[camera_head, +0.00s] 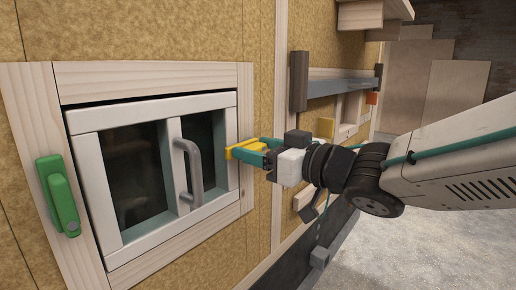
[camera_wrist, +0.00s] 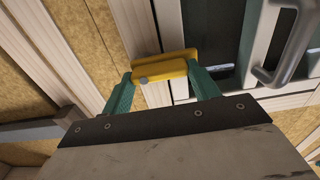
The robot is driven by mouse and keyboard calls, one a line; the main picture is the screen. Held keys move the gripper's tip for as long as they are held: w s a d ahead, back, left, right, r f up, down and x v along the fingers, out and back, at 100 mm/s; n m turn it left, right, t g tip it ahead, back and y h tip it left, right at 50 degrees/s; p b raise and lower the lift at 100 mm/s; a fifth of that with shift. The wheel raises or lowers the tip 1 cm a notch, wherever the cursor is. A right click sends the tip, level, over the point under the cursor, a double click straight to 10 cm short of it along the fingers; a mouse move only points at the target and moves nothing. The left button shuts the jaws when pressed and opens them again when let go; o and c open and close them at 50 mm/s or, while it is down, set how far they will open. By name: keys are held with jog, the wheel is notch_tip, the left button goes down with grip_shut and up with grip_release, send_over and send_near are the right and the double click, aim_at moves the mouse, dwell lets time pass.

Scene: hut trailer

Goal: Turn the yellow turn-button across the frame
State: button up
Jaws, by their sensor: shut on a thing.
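The yellow turn-button (camera_head: 245,151) sits at the right side of the small white window (camera_head: 155,229), by the wooden frame (camera_head: 246,120). In the head view it lies roughly level, reaching across the frame toward the window's edge. My gripper (camera_head: 257,149) has teal fingers that are shut on the yellow turn-button. In the wrist view the yellow turn-button (camera_wrist: 165,68) lies between the fingertips of my gripper (camera_wrist: 162,76), one at each end. A round pivot or screw head shows near its left end. The fingers hide part of it in the head view.
A green turn-button (camera_head: 60,195) stands upright on the frame's left side. A grey handle (camera_head: 188,172) sticks out from the window, close to my gripper.

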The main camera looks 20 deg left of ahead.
jog(key=shift+f, duration=0.1)
jog(key=o, duration=1)
jog(key=shift+d, duration=0.1)
jog(key=v, duration=0.7)
jog(key=shift+s+d, duration=0.1)
jog(key=shift+d, duration=0.25)
